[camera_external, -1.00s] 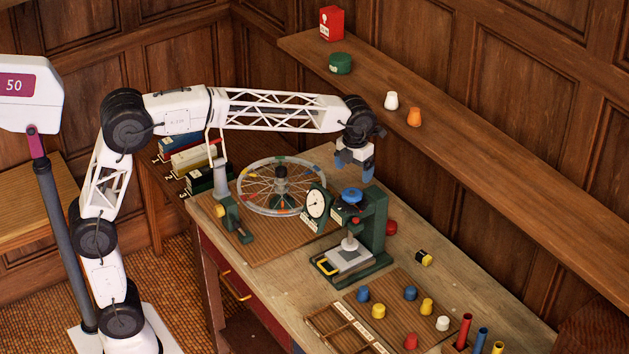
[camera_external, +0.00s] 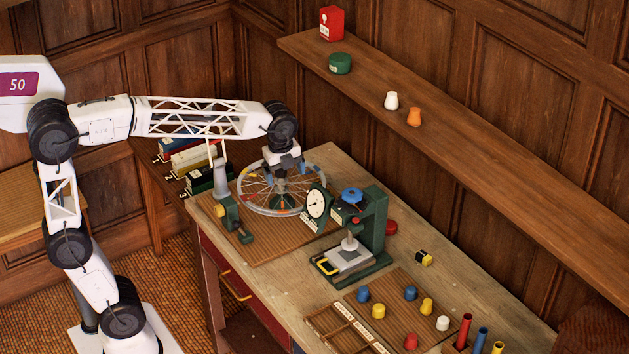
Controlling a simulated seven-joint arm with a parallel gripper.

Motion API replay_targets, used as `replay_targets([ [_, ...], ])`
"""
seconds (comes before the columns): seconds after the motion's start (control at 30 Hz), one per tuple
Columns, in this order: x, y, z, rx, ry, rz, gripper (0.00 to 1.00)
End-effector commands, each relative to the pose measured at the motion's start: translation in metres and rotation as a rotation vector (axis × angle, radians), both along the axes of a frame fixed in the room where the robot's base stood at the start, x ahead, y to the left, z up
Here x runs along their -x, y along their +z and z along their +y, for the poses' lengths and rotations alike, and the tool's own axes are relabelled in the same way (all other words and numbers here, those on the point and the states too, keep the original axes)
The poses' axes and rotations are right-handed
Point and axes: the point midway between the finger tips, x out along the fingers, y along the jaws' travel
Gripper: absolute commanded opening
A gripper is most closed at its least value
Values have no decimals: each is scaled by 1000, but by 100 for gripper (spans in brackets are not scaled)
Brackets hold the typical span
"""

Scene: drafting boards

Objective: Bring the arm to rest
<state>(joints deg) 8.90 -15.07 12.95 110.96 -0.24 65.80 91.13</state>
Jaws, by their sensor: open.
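My gripper (camera_external: 284,172) points down over the spoked wheel (camera_external: 250,207) on the left part of the workbench. It holds nothing that I can see. Its fingers are small here and overlap the wheel's hub and rim in the picture, so I cannot tell the exact gap above the wheel. My arm reaches in from the left, with its forearm nearly level.
A green press with a dial (camera_external: 374,225) stands right of the wheel. A board (camera_external: 393,302) with several coloured pegs lies at the front right. A wall shelf (camera_external: 470,150) runs behind.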

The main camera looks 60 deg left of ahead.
Motion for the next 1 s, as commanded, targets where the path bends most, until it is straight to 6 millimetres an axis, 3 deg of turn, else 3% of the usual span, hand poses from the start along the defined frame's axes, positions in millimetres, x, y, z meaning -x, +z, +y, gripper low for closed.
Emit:
replay_targets([
  [0.47, 122, -36, 49, 95, 748, -45, 91],
  [0.8, 207, -78, 72, 185, 1281, -69, 91],
  [1.0, 247, -103, 81, 237, 1544, -77, 91],
])
